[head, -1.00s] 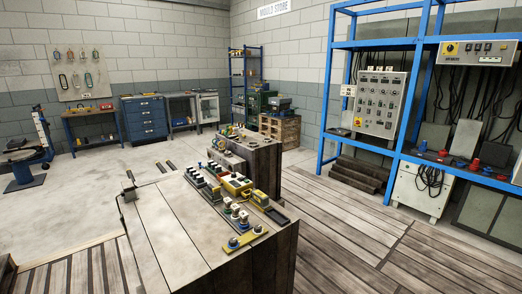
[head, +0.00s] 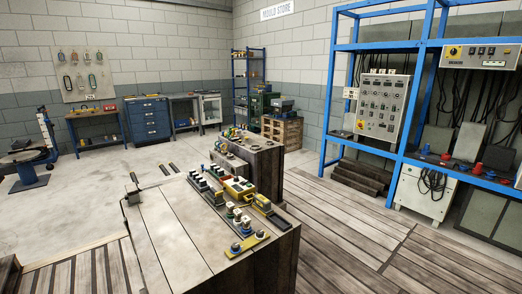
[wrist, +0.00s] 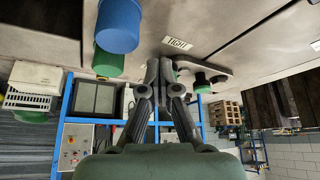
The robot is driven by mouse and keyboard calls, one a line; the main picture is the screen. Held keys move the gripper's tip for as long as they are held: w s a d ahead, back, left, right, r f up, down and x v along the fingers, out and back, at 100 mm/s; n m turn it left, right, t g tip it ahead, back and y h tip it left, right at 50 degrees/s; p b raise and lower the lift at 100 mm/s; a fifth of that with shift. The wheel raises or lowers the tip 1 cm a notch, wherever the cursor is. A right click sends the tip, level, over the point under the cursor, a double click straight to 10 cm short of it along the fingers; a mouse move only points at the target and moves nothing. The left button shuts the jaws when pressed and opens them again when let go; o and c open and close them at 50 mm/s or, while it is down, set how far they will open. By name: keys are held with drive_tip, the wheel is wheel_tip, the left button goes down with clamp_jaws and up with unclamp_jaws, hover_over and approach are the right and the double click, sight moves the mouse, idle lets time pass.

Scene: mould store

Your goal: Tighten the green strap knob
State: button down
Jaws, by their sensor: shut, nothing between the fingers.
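My gripper (wrist: 165,67) is in the wrist view, its two dark fingers closed together with nothing between them. That view looks upside down. A blue cylindrical knob (wrist: 117,26) is near, above left of the fingertips and apart from them. A green cylindrical knob (wrist: 107,63) is partly hidden behind it. A white label reading TIGHT (wrist: 178,43) is on the pale surface just right of the fingertips. I cannot tell whether this green knob is the strap knob. In the head view, small coloured fittings (head: 238,187) stand on the wood-grained block (head: 165,225); my gripper is not visible there.
In the wrist view, dark knob-like fittings (wrist: 202,78) with green parts are close to the right of the fingers. In the head view, a second block (head: 262,150) stands behind the first. A blue rack (head: 327,100) stands at the right.

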drive_tip(key=shift+w+a+p, duration=0.35)
drive_tip(key=shift+a+p, duration=0.4)
drive_tip(key=shift+p, duration=0.6)
drive_tip(key=shift+s+a+r+p, duration=0.1)
drive_tip(key=shift+a+r+p, duration=0.05)
drive_tip(key=shift+p, duration=0.55)
drive_tip(key=shift+s+a, duration=0.1)
drive_tip(key=shift+s, duration=0.05)
wheel_tip(320, 180, up, 6)
drive_tip(key=p, duration=0.5)
drive_tip(key=shift+p, duration=0.35)
drive_tip(key=shift+f, duration=0.2)
